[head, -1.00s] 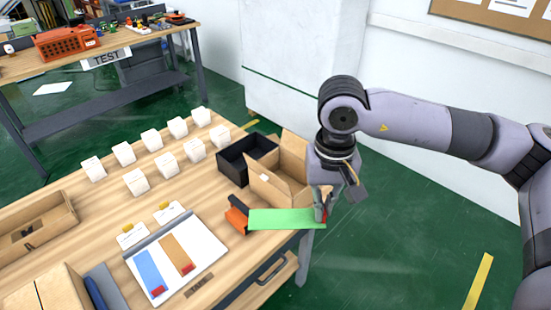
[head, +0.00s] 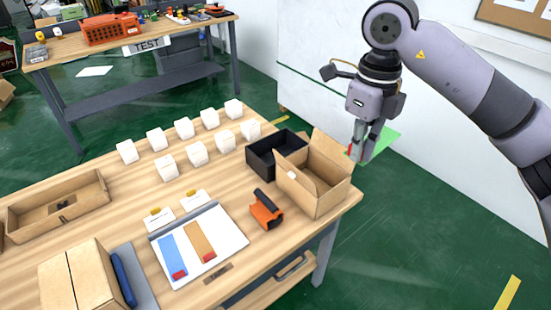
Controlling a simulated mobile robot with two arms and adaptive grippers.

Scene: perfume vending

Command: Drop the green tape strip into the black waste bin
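The green tape strip (head: 384,143) is held by my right gripper (head: 359,154), off the right end of the table. Its fingers are closed on the strip, near a red patch at the strip's end. The strip extends to the right, partly hidden behind the fingers. The black waste bin (head: 262,163) is an open black box on the table, left of and partly behind an open cardboard box. The gripper is right of the bin, with the cardboard box between them in the picture. My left gripper is not in view.
The cardboard box (head: 318,195) has raised flaps beside the bin. An orange tape dispenser (head: 265,212) stands in front. A white board (head: 222,252) holds blue and brown strips. Several white boxes (head: 168,167) stand in rows. A cardboard tray (head: 62,232) lies at left.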

